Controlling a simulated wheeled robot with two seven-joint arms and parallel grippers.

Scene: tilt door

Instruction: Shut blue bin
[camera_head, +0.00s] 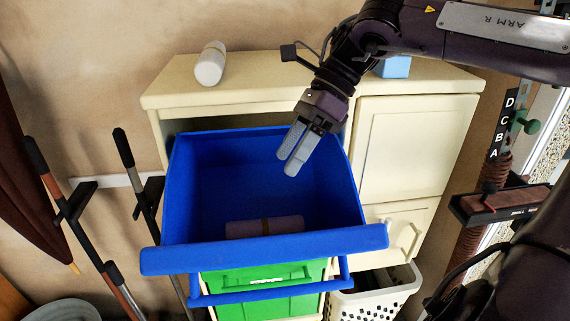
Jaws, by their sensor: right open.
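The blue bin (265,250) is tilted out of the cream cabinet (415,148), with its opening facing up and a wide front rim. A pinkish roll with a tan band (264,227) lies inside it. My right gripper (286,166) hangs over the bin's right half, fingers pointing down-left, with a gap between them and nothing held. I cannot tell from this view whether it touches the bin. My left gripper is not visible. A dark arm part of mine fills the lower right corner.
Green bins (262,277) sit below the blue bin. A white basket (372,298) is at lower right. Long-handled tools (78,215) lean at left. A lettered post (503,125) stands at right.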

